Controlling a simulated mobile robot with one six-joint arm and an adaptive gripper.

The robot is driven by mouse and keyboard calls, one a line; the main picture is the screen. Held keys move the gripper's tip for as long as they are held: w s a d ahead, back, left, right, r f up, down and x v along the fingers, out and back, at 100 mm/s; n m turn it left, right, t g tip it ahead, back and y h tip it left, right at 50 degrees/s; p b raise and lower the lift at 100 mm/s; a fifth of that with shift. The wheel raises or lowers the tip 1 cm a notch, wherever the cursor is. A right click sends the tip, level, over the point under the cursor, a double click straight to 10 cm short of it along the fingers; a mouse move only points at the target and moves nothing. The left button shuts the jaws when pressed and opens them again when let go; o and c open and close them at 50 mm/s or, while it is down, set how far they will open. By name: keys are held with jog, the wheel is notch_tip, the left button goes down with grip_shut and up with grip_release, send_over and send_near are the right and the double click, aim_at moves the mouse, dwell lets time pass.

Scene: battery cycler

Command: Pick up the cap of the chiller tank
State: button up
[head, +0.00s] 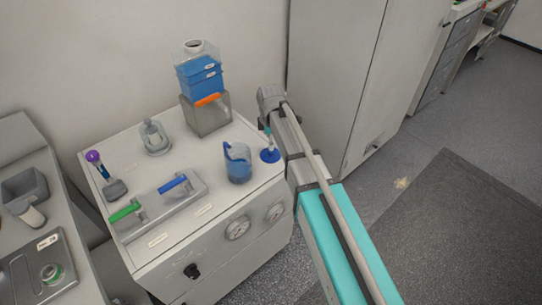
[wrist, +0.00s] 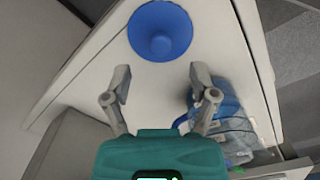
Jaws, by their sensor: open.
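A blue round piece with a raised knob at its middle, which looks like the cap (wrist: 160,30), lies on the white cabinet top near its right edge. It also shows in the head view (head: 270,156), just right of the blue jug. My gripper (wrist: 160,80) is open and empty. In the wrist view the cap is ahead of the fingertips and roughly centred between them, with a gap. In the head view my gripper (head: 268,142) points down just above the cap. The stacked clear and blue vessel (head: 200,75) at the back may be the chiller tank; its top neck looks uncapped.
A jug with blue liquid (head: 238,165) stands close left of the cap; it shows right of my fingers in the wrist view (wrist: 228,115). Blue and green handles (head: 173,184), a clear bottle (head: 155,138) and gauges (head: 237,228) are farther left or below. A tall cabinet (head: 330,80) stands behind.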

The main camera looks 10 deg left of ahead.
aim_at(271, 153)
jog(key=shift+f, duration=0.1)
jog(key=shift+f+b, duration=2.5)
jog(key=shift+b, duration=0.15)
jog(key=c, duration=1)
jog(key=shift+r, duration=0.2)
